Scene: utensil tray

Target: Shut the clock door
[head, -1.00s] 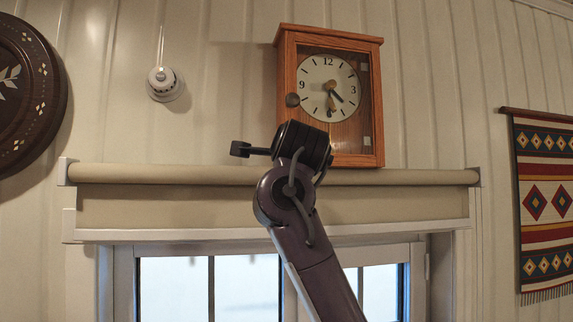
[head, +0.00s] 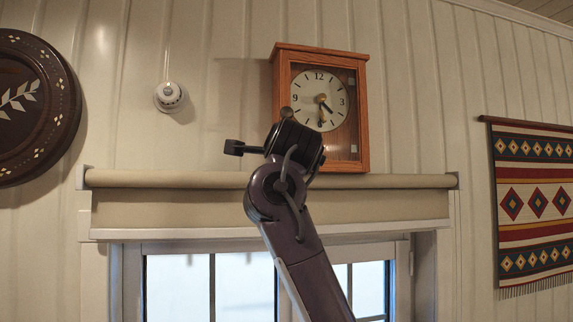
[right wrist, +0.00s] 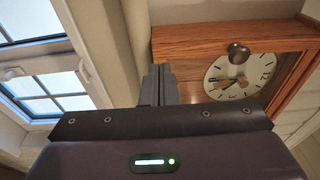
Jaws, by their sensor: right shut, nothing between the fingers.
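The wooden wall clock (head: 364,120) stands upright above the window, with a round white dial (head: 338,92) behind its front door. A dark round knob (head: 287,112) sits at the door's left side. The door looks flush or nearly so with the case; I cannot tell whether a small gap remains.
A rolled beige blind (head: 400,181) runs just under the clock, above a window (head: 180,285). A white round detector (head: 168,96) and a dark round plaque (head: 60,120) are on the wall to the left. A patterned hanging (head: 535,200) is at right.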

